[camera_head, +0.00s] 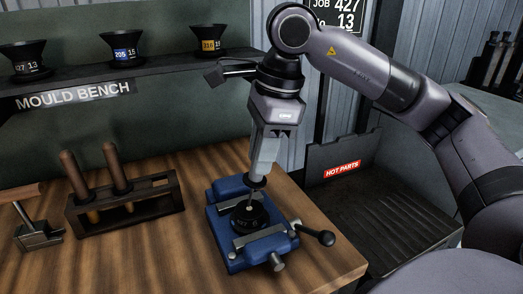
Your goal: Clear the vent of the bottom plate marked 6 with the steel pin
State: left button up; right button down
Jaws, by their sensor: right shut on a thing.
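The round black bottom plate (250,222) sits in a blue vise (219,225) near the right end of the wooden bench. Marks show on its front rim, but they are too small to read surely. My right gripper (260,172) points down above the plate, shut on the steel pin (251,200). A dark collar shows at the fingertips, and the thin shank hangs nearly upright below it. The pin's tip meets the middle of the plate in the picture; I cannot tell whether it is in the vent. My left gripper is not in view.
The vise handle (318,236) juts right. Black funnels (123,52) stand on the shelf behind. A "HOT PARTS" tray (400,215) lies right of the bench.

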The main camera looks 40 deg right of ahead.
jog(key=shift+f+b, duration=0.35)
jog(key=shift+f, duration=0.1)
dwell(1.1)
jog(key=shift+r, duration=0.1)
jog(key=shift+r+p, duration=2.8)
jog(key=shift+r, duration=0.7)
